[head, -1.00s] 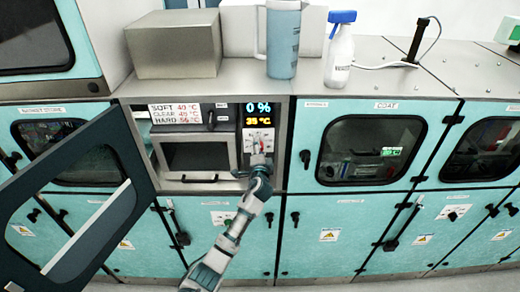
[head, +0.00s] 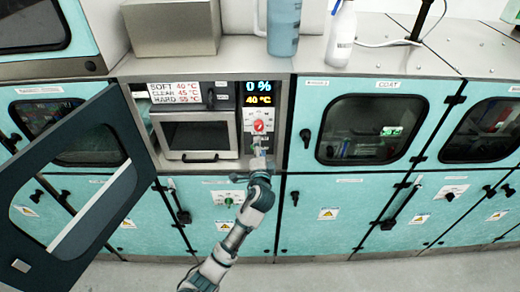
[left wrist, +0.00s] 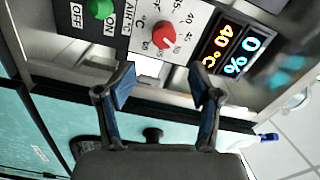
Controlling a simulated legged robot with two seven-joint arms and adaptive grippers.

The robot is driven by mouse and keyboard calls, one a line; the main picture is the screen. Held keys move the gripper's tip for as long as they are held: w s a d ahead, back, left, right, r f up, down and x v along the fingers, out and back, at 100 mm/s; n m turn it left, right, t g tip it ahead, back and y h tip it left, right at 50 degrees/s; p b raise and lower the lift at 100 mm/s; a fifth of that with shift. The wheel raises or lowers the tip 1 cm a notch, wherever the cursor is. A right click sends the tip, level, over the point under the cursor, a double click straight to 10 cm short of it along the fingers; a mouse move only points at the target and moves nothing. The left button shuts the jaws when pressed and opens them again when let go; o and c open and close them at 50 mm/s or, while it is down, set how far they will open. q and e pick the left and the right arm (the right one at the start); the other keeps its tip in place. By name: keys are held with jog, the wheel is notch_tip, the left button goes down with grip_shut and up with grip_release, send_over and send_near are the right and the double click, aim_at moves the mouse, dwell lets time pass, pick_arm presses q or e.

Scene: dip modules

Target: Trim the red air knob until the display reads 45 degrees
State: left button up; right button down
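The red air knob (head: 259,126) sits on a white dial plate below the display. In the left wrist view the knob (left wrist: 163,37) is in full sight, with scale numbers around it. The display (head: 258,93) reads 0 % and 40 °C, and the left wrist view shows the same readout (left wrist: 231,50). My left gripper (head: 259,160) is just below the dial in the head view. In the left wrist view my left gripper (left wrist: 160,82) has its fingers spread, with nothing between them, and the knob lies beyond the fingertips. My right gripper is not in view.
A label (head: 175,92) lists SOFT 40, CLEAR 45 and HARD 55 °C. A green knob (left wrist: 101,8) with ON and OFF marks is beside the dial. A dark open door (head: 70,165) stands at left. A blue tumbler (head: 284,28) and a white bottle (head: 341,38) stand on top.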

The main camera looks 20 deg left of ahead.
pick_arm(q)
jog(key=shift+s+d, duration=0.1)
jog(key=shift+s, duration=0.05)
jog(key=n+b, duration=0.7)
jog(key=b, duration=0.3)
send_near(259, 130)
jog(key=p+x, duration=0.2)
jog(key=x, duration=0.8)
jog(key=shift+r+p, duration=0.15)
jog(key=shift+p, duration=0.25)
jog(key=shift+w, duration=0.4)
